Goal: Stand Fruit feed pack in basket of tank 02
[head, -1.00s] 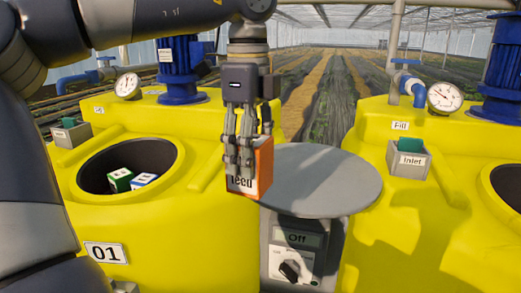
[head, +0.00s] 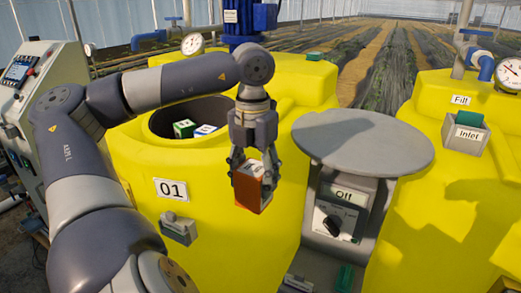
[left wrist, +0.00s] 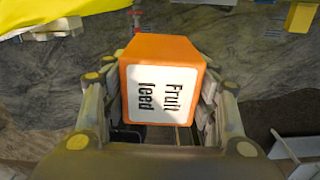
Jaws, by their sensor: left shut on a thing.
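The Fruit feed pack (head: 248,190), an orange box with a white label, hangs from my left gripper (head: 252,165), which is shut on it. In the left wrist view the pack (left wrist: 163,85) sits between the fingers, its "Fruit feed" label readable. The gripper is in front of the yellow tank marked 01 (head: 215,225), left of the round grey table. A second yellow tank (head: 440,200) stands at the right, partly cut off. No 02 mark and no basket can be made out on it. My right gripper is not in view.
The round grey table (head: 362,140) is bare, above a switch box (head: 340,215) reading "Off". Tank 01's opening holds white-and-green and white-and-blue packs (head: 184,128). A grey inlet box (head: 465,135) is on the right tank. A control cabinet (head: 35,90) stands at the far left.

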